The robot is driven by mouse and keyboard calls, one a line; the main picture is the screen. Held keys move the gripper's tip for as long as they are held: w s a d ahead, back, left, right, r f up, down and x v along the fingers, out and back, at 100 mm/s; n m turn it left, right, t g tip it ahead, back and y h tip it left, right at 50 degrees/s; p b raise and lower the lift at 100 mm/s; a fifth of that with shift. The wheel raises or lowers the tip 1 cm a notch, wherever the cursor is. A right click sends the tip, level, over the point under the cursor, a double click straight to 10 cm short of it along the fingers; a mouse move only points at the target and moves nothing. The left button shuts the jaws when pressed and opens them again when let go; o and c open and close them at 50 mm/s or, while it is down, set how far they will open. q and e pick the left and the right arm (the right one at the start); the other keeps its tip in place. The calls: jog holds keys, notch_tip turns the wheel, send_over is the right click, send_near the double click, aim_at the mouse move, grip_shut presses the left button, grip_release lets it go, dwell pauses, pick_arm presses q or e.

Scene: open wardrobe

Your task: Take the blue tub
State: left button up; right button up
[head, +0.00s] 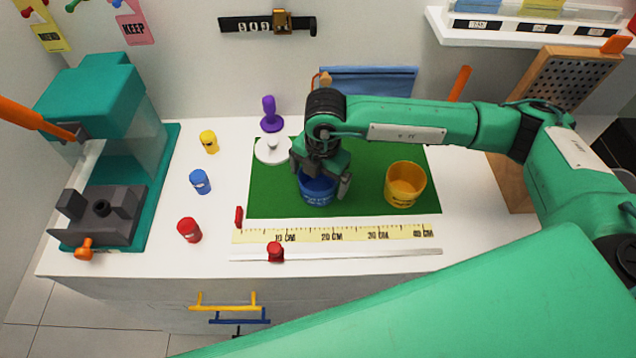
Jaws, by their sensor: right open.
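The blue tub (317,191) stands on the green mat (270,200), left of a yellow tub (405,184). My right gripper (322,182) points down at the blue tub, with its fingers at the tub's rim. It is open, with one dark finger showing on the tub's right side. The gripper and wrist hide much of the tub's mouth, and I cannot tell whether the fingers touch it. My left gripper is not in view.
Small yellow (209,142), blue (200,181) and red (189,230) containers stand left of the mat. A white lid (272,150) and purple stamp (270,115) are behind. A ruler (340,234) runs along the front. A teal machine (100,100) stands left.

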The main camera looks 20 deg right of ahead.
jog(key=c, duration=0.9)
jog(key=shift+c, duration=0.3)
jog(key=shift+r, duration=0.1)
